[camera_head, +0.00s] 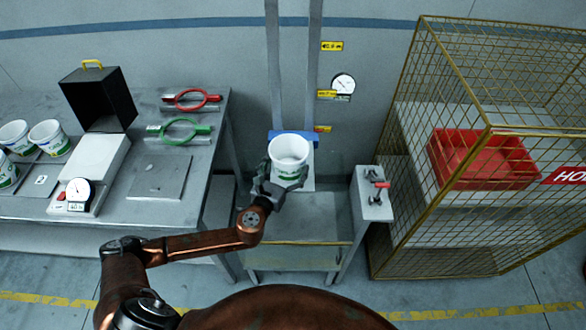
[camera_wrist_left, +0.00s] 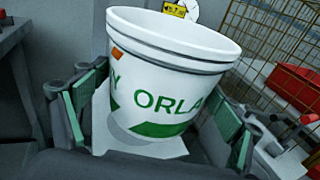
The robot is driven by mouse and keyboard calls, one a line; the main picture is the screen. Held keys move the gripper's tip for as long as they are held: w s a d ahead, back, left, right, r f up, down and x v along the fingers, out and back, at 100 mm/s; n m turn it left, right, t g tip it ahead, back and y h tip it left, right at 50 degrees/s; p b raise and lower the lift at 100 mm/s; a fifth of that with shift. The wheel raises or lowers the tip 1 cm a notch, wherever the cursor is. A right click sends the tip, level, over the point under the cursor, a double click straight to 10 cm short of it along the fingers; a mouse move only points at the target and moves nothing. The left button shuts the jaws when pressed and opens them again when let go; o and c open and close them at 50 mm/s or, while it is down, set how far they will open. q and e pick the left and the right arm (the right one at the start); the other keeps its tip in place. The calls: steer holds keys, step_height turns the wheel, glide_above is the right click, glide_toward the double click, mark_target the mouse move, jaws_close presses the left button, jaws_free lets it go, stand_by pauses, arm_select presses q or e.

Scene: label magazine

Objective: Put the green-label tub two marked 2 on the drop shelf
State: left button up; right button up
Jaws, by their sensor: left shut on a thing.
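A white tub (camera_head: 289,149) with green lettering is held in my left gripper (camera_head: 285,174). In the left wrist view the tub (camera_wrist_left: 172,80) leans a little, with green letters reading partly "ORLA" and a green band low down. No number 2 shows on its visible side. My left gripper's green-padded fingers stand on both sides of the tub. A small white shelf with a blue back edge (camera_head: 293,134) sits on the wall rails behind and below the tub. Whether the tub touches it, I cannot tell. My right gripper is out of view.
A grey bench (camera_head: 310,215) stands below, with a red-handled lever box (camera_head: 374,194) at its right. Right of it is a wire cage (camera_head: 440,240) with a red crate (camera_head: 440,160). The left table (camera_head: 130,205) holds several tubs, a scale (camera_head: 98,160) and red and green tools.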

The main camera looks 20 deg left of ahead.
mark_target(291, 161)
arm_select(q)
steer(key=w+f, duration=0.2)
steer(key=w+f+b, duration=0.1)
steer(key=w+f, duration=0.1)
steer(key=w+f+b, duration=0.1)
steer(key=w+f, duration=0.1)
steer(key=shift+w+a+f, duration=0.2)
steer(key=shift+a+f, duration=0.15)
step_height(291, 161, down, 3)
steer(key=shift+w+f+b, duration=0.1)
steer(key=shift+b, duration=0.6)
steer(key=o, duration=0.9)
steer(key=s, duration=0.4)
steer(key=s+r+p, duration=0.1)
steer(key=s, duration=0.3)
steer(key=s+a, duration=0.1)
steer(key=s, duration=0.3)
steer(key=shift+a+r+p, duration=0.1)
steer(key=shift+r+p, duration=0.15)
steer(key=shift+p, duration=0.05)
